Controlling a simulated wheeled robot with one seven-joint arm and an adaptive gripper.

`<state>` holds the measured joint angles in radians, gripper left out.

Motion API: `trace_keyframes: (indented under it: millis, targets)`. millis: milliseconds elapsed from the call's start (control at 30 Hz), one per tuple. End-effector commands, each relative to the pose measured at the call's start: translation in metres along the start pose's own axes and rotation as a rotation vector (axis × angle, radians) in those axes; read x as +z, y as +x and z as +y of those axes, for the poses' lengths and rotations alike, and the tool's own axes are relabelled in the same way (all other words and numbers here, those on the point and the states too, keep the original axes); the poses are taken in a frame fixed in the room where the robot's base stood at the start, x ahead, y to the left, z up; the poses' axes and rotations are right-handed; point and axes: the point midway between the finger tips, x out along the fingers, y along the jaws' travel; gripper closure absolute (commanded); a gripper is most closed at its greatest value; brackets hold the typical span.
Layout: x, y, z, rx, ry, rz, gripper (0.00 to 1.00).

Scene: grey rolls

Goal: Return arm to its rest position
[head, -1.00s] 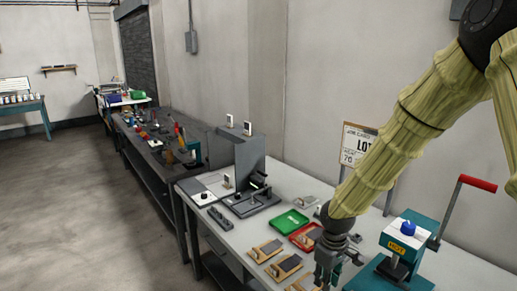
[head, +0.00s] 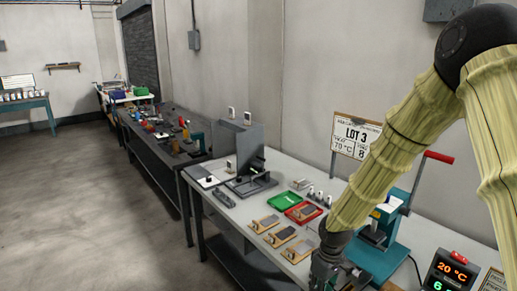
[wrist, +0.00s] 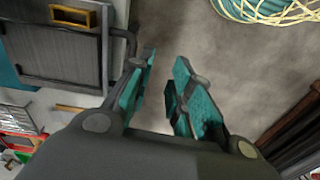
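My arm, in a pale yellow-green ribbed sleeve, comes down from the upper right in the head view. My gripper (head: 335,280) hangs at the bottom edge of that view, over or beside the front edge of the grey workbench (head: 232,222); its fingertips are cut off there. In the wrist view my gripper (wrist: 166,92) has its two teal-padded fingers apart, with only grey floor between them. It holds nothing.
A teal press (head: 385,240) with a red-handled lever stands close behind my forearm. A red-digit display box (head: 450,272) is at the lower right. Green (head: 287,200) and red (head: 304,212) trays and several wooden blocks lie on the bench. The floor at left is clear.

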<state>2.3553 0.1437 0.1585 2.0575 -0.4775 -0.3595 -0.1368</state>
Motion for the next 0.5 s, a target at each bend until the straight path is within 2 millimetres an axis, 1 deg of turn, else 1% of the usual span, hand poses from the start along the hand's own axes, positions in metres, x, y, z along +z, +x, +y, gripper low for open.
trace_keyframes:
  millis: [33,167,267,367,500]
  targets:
    - [0.003,0.016,-0.003,-0.014,0.012,-0.005,0.79]
    - [0.015,0.042,-0.015,-0.039,0.051,0.001,0.79]
    - [0.034,0.064,-0.028,-0.058,0.094,0.009,0.79]
    - [0.059,0.093,-0.047,-0.079,0.148,0.018,0.79]
    - [0.099,0.14,-0.072,-0.101,0.253,0.022,0.79]
